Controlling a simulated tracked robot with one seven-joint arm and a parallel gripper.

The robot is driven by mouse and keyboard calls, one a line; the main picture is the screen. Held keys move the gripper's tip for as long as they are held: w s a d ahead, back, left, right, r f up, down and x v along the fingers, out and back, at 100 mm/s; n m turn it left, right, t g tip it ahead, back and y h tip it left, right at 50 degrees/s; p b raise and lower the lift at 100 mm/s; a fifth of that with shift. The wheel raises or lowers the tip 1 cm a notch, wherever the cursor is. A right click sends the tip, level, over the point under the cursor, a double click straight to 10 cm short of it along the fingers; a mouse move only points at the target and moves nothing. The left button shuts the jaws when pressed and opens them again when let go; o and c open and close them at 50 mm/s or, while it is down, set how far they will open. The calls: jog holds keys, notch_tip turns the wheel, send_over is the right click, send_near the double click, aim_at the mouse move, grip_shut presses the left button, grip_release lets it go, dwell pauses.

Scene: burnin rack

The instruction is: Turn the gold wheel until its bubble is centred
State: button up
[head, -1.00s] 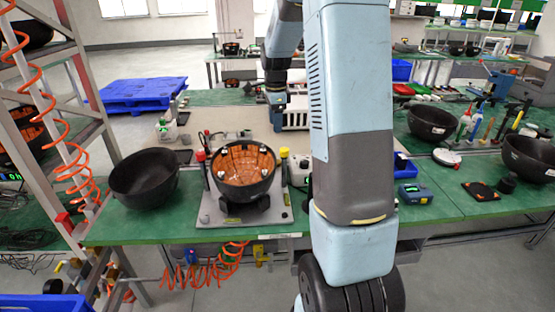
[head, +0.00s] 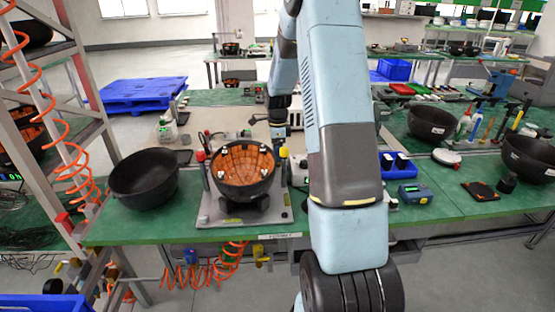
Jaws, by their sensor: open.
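A black bowl (head: 243,192) with an orange-brown tiled inside sits on a grey fixture plate (head: 215,213) on the green bench. A small yellow-gold knob (head: 283,152) stands at the bowl's right rear and may be the gold wheel. A red knob (head: 200,156) stands at its left. I cannot make out any bubble. My gripper (head: 279,133) points down just behind and above the yellow-gold knob. It is open, small in view, and I see nothing between its fingers. I cannot tell whether it touches the knob.
An empty black bowl (head: 143,178) stands left of the fixture. A blue-grey device (head: 415,194) and a blue holder (head: 397,166) lie to the right. An orange coiled hose (head: 75,165) hangs by the left rack. My arm hides part of the bench.

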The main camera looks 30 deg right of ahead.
jog(key=shift+f, duration=1.75)
jog(key=c, duration=1.1)
jog(key=shift+o, duration=0.2)
jog(key=shift+n, duration=0.3)
